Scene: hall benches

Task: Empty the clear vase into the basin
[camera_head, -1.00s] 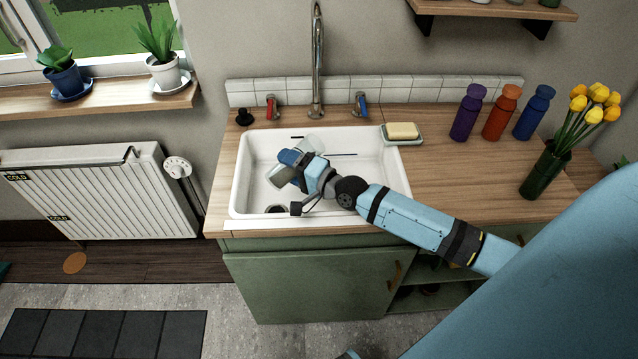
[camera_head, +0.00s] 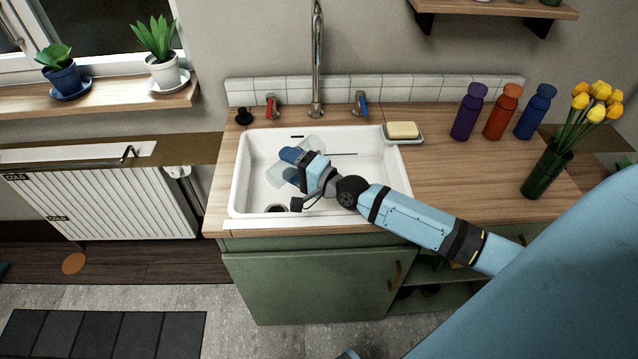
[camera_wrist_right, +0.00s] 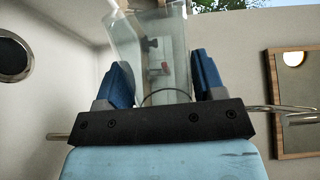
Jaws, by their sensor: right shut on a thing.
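The clear vase (camera_wrist_right: 160,45) is between the blue fingers of my right gripper (camera_wrist_right: 163,85) in the right wrist view. In the head view the see-through vase (camera_head: 275,176) is tilted inside the white basin (camera_head: 242,180), its ends showing on both sides of my right gripper (camera_head: 287,166). My right gripper is shut on it, low within the basin walls. I cannot tell whether any liquid is in the vase. The basin's dark drain (camera_head: 277,209) shows near its front. My left gripper is not in view.
A tall tap (camera_head: 317,60) rises behind the basin. A soap dish (camera_head: 404,138) sits at the basin's back right corner. Purple (camera_head: 467,114), orange (camera_head: 502,112) and blue (camera_head: 535,112) bottles and a dark green vase (camera_head: 547,170) of yellow tulips stand right. The counter between is clear.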

